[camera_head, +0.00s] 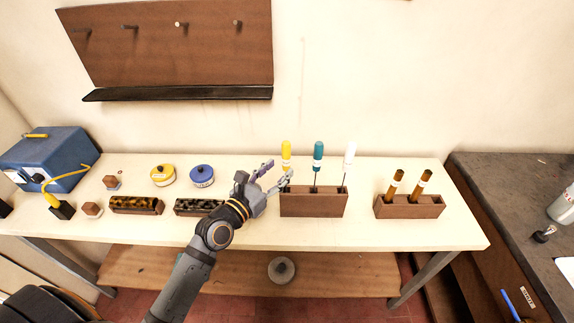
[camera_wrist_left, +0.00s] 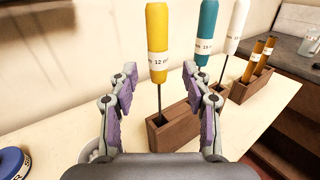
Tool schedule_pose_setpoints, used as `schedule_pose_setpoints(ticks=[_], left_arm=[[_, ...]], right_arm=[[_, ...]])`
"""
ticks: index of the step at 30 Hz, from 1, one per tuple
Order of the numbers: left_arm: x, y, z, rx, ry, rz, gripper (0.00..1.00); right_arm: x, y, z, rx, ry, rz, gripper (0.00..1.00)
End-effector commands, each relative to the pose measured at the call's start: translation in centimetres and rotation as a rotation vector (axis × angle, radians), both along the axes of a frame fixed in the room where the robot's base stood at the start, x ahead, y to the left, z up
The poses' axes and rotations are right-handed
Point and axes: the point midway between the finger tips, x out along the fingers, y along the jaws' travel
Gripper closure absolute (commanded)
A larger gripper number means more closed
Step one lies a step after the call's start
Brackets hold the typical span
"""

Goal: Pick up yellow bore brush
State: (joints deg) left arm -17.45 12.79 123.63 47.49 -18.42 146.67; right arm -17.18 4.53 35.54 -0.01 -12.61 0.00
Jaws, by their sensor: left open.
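The yellow bore brush (camera_head: 286,154) stands upright in the left end of a brown wooden holder (camera_head: 313,205). In the left wrist view the brush (camera_wrist_left: 158,40) has a yellow handle, a white label reading 12 and a thin dark shaft going down into the holder (camera_wrist_left: 172,135). My left gripper (camera_head: 276,172) is open and empty, just left of the brush. In the left wrist view its two purple-padded fingers (camera_wrist_left: 166,95) stand apart, one on each side of the shaft's line, with the brush beyond them. Contact is not visible. My right gripper is not in view.
A teal brush (camera_head: 318,150) and a white brush (camera_head: 349,154) stand in the same holder. A second holder (camera_head: 409,208) with amber-handled tools is to the right. Yellow and blue tins (camera_head: 202,175), dark trays and a blue box (camera_head: 50,160) are left. The table's front right is clear.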

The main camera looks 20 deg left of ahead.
Motion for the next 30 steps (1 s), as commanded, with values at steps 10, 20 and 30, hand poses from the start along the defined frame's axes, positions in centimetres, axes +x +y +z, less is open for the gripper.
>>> schedule_pose_setpoints(ticks=[10,20,30], left_arm=[[3.9,-1.0,0.0,-0.003,-0.001,0.001,0.51],[5.1,-1.4,-0.2,0.003,0.001,0.000,0.51],[5.0,-1.4,-0.2,0.003,0.001,0.000,0.96]], right_arm=[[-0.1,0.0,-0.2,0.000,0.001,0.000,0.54],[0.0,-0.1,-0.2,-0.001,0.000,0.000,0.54],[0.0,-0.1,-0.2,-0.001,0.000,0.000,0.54]])
